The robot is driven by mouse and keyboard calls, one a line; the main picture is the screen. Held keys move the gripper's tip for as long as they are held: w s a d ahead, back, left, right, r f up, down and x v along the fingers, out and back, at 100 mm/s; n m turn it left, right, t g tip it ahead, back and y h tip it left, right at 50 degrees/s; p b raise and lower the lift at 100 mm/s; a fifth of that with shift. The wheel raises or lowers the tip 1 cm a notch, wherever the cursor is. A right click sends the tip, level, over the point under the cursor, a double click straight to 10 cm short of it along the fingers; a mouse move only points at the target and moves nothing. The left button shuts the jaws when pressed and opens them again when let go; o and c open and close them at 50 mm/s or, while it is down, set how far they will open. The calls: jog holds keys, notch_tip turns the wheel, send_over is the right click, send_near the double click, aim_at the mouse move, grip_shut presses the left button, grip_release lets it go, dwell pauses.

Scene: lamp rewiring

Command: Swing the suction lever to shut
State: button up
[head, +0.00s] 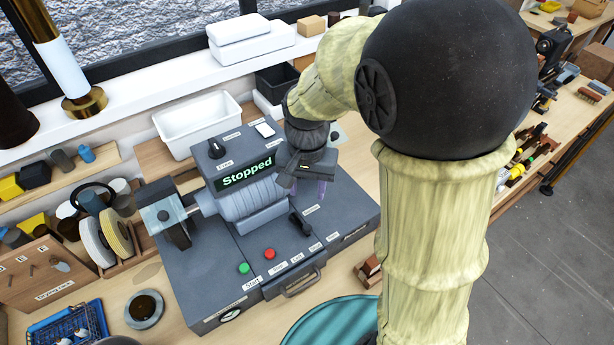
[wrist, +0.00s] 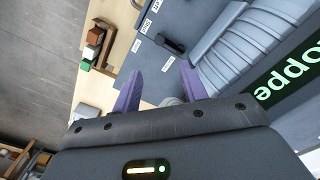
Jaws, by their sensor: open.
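A grey bench machine (head: 200,280) stands on the wooden bench in the head view, its display reading "Stopped". A short black lever (head: 300,224) sits on its top deck, right of the red button; it looks like the suction lever, but its labels are too small to read surely. The lever also shows in the wrist view (wrist: 172,44), beyond my fingertips. My gripper (head: 307,188) is open and empty above the deck, behind the lever and apart from it. Its purple fingers are spread in the wrist view (wrist: 159,74).
Green (head: 244,268) and red (head: 269,254) buttons lie left of the lever. A ribbed grey cylinder (head: 250,200) is close to my gripper's left. A white bin (head: 195,130) stands behind the machine. The deck in front of my gripper is mostly clear.

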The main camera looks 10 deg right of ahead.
notch_tip(320, 180, up, 3)
jog(key=shift+r, duration=0.1)
dwell(0.5)
jog(key=s+d+f+n+t, duration=0.2)
jog(key=s+d+f, duration=0.3)
jog(key=d, duration=0.4)
jog(key=shift+s+d+f+n+t, duration=0.35)
jog(key=shift+f+n, duration=0.2)
jog(key=shift+n, duration=0.25)
jog(key=shift+c, duration=0.4)
jog(key=shift+c, duration=0.8)
jog(key=shift+w+a, duration=0.1)
jog(key=shift+w, duration=0.05)
